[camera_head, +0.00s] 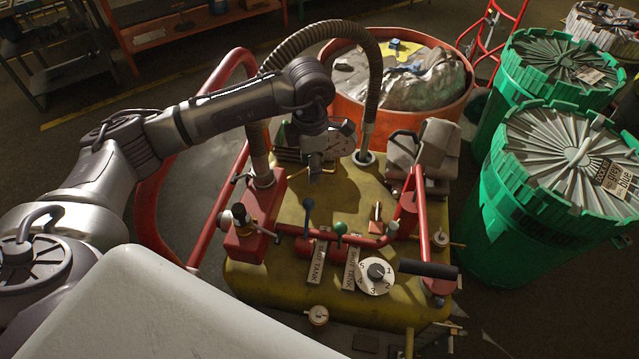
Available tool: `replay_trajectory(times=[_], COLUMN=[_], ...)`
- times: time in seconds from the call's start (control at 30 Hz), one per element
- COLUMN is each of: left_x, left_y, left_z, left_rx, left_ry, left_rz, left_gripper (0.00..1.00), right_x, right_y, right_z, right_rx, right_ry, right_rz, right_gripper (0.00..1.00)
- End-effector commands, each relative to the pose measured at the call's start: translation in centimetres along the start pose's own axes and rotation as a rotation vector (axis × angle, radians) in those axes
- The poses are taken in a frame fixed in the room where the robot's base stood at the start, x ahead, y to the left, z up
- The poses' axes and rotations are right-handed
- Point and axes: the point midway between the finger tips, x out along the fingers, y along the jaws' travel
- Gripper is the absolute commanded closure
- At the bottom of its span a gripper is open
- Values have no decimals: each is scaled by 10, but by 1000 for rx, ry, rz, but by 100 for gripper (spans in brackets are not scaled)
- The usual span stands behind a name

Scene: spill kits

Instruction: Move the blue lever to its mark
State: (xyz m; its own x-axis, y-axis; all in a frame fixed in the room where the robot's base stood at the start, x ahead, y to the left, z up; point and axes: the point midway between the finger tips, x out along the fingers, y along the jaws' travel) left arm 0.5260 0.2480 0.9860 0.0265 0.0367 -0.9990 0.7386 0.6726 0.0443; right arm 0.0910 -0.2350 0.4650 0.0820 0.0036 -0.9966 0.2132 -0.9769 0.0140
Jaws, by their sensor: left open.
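The blue lever (308,217) stands nearly upright on the yellow tank machine, with its knob at the top. A green-knobbed lever (340,232) stands just to its right. Two lettered plates lie in front of the levers, a left plate (318,263) and a right plate (351,269); I cannot tell which mark belongs to the blue lever. My left gripper (314,177) points down above and behind the blue lever, open and apart from it, with nothing visible in it. Its fingertips are small and dark here. My right gripper is not in view.
A numbered dial (375,274) and a black-gripped handle (428,268) are right of the levers. Red tubing (155,205) and a ribbed hose (372,85) surround the machine. Green drums (560,170) stand at right; an orange-red tub (445,115) stands behind.

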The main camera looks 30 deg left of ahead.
Motion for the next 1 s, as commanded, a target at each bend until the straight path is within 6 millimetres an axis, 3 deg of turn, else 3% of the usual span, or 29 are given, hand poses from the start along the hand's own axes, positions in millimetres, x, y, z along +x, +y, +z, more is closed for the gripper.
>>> replay_trajectory(times=[0.17, 0.6, 0.8, 1.0], left_x=[22, 111, 131, 136], left_y=[-2, -3, -2, -2], left_z=[-1, 0, 1, 0], left_rx=[0, 2, 2, 2], left_ry=[5, 2, -1, -1], left_rz=[-5, -6, -4, -3], left_gripper=[43, 43, 43, 43], right_x=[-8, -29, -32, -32], right_y=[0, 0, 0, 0], right_z=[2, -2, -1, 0], right_rx=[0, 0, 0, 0], right_ry=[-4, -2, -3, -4], right_rz=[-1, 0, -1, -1], right_gripper=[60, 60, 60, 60])
